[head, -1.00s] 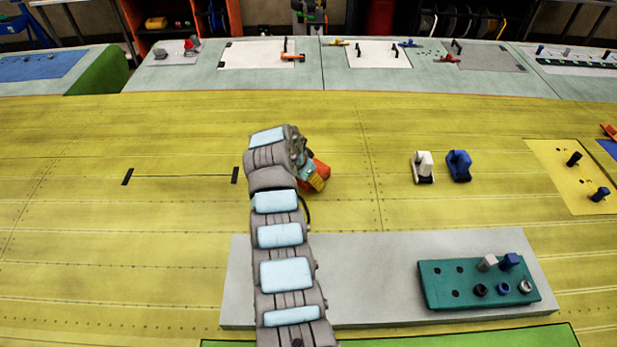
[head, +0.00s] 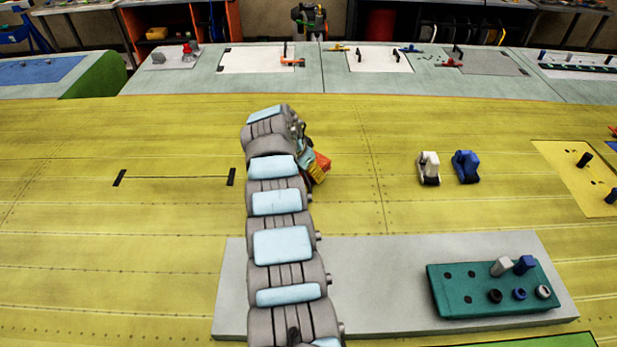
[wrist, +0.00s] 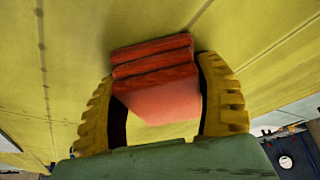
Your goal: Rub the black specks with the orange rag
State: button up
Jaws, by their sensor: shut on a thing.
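My gripper (head: 314,174) is shut on the orange rag (head: 322,160), to the right of my arm's bend and over the yellow wing skin. In the wrist view the rag (wrist: 157,88) is a folded red-orange block between the two yellow ridged fingers. The yellow skin lies behind it; I cannot tell whether the rag touches it. A cluster of small dark specks (head: 427,57) shows on the pale far panel, between the blue and red clamps, well away from my gripper. My arm hides part of the gripper in the head view.
White (head: 429,168) and blue (head: 466,167) tools stand right of my gripper. A teal block (head: 460,310) with pegs sits on a grey board (head: 380,255) in front. Two black marks joined by a line (head: 175,177) lie left. The middle skin is mostly clear.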

aim_at(311, 193)
jog(key=shift+w+b, duration=0.25)
jog(key=shift+b, duration=0.25)
jog(key=shift+f+b, duration=0.15)
jog(key=shift+b, duration=0.4)
jog(key=shift+r+p, duration=0.2)
jog(key=shift+p, duration=0.45)
jog(key=s+p, duration=0.2)
jog(key=p, duration=0.1)
jog(key=shift+f, duration=0.1)
jog(key=shift+s+f+p, duration=0.25)
jog(key=shift+s+p, duration=0.35)
jog(key=shift+s, duration=0.3)
jog(key=shift+s, duration=0.15)
jog(key=shift+s+d+r+p, duration=0.15)
jog(key=shift+s+p, duration=0.65)
jog(key=shift+s, duration=1)
jog(key=shift+r, duration=0.1)
